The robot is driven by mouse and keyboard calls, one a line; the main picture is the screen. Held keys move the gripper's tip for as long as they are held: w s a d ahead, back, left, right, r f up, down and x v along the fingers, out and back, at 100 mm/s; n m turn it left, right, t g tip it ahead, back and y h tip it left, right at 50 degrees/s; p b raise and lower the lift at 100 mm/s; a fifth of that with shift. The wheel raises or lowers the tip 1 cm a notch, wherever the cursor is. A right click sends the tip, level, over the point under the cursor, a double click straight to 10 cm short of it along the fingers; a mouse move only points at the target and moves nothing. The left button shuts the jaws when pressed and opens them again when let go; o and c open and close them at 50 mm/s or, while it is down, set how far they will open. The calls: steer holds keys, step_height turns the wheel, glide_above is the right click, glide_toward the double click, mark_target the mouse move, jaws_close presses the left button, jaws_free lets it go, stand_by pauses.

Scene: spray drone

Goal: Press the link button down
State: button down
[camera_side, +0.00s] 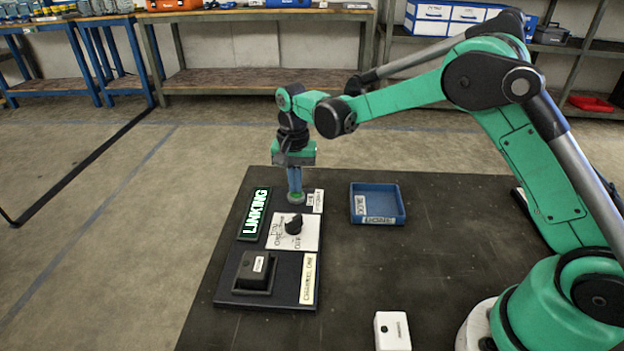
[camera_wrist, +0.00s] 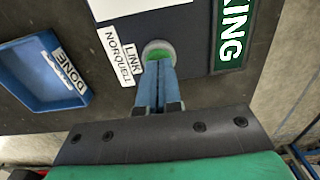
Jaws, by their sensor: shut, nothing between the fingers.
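The link button (camera_wrist: 157,54) is green, in a round grey collar, beside labels reading LINK and NORQUELL in the wrist view. In the side view its green shows (camera_side: 296,196) at the back of the dark control panel (camera_side: 226,282). My gripper (camera_side: 295,192) points straight down with its blue fingers together and empty. Its tips (camera_wrist: 158,64) are at the button and appear to touch it, covering part of it. How far the button is pushed in cannot be told. The panel's display (camera_side: 255,214) is lit green and reads LINKING.
A black knob (camera_side: 294,225) on a white plate and a black box (camera_side: 254,272) sit on the panel near my gripper. A blue tray (camera_side: 377,203), labelled DONE in the wrist view, lies to the right. A white box (camera_side: 392,330) stands at the front. The mat between is clear.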

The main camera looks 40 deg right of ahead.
steer(key=shift+f, duration=0.4)
step_height(320, 180, up, 15)
stand_by(0.9)
steer(key=s+f+n+t, duration=0.2)
steer(key=s+n+t, duration=0.1)
steer(key=s, duration=0.5)
steer(key=s+d+f+n+t, duration=0.1)
steer(key=s+n+t, duration=0.3)
steer(key=s, duration=0.5)
steer(key=shift+f+n, duration=0.45)
steer(key=shift+n, duration=0.55)
